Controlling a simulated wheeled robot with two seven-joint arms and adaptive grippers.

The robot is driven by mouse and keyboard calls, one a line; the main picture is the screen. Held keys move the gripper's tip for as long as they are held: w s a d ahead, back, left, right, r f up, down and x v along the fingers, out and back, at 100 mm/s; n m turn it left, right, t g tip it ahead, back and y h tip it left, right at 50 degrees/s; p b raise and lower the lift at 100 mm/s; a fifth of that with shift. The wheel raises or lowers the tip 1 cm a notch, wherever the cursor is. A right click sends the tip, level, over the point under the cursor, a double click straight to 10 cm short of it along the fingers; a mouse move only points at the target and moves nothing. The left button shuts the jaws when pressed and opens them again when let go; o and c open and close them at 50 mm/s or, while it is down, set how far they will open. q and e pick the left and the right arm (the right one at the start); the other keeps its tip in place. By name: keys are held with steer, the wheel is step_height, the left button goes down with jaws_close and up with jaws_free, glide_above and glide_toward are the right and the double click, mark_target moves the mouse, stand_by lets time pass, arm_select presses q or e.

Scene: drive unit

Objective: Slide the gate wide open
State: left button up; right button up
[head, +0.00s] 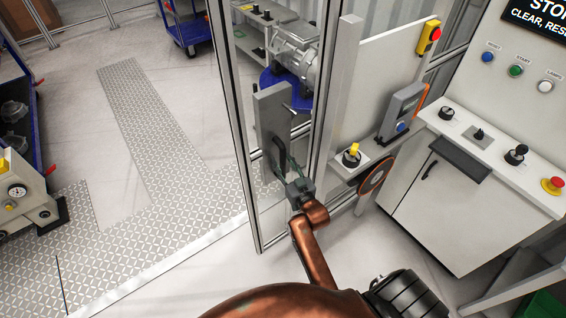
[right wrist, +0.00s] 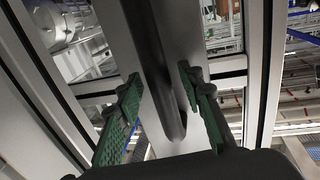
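The gate (head: 239,120) is a tall aluminium-framed panel in the middle of the head view. It carries a grey upright plate (head: 271,108) with a dark bar handle (head: 279,151). My right gripper (head: 289,172) is at this handle. In the right wrist view, the handle (right wrist: 152,50) runs between the two green-padded fingers of my right gripper (right wrist: 160,82). The fingers are spread, with visible gaps to the bar on both sides. The fingertips are small and partly hidden in the head view. My left gripper is not in view.
Right of the gate stand a post (head: 337,100) and a grey switch box (head: 402,112). A control console (head: 462,205) with buttons is further right. Tread-plate floor (head: 150,120) and bare floor lie left of the gate. A blue cart (head: 188,28) stands behind.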

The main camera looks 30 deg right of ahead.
jaws_close()
stand_by(0.5)
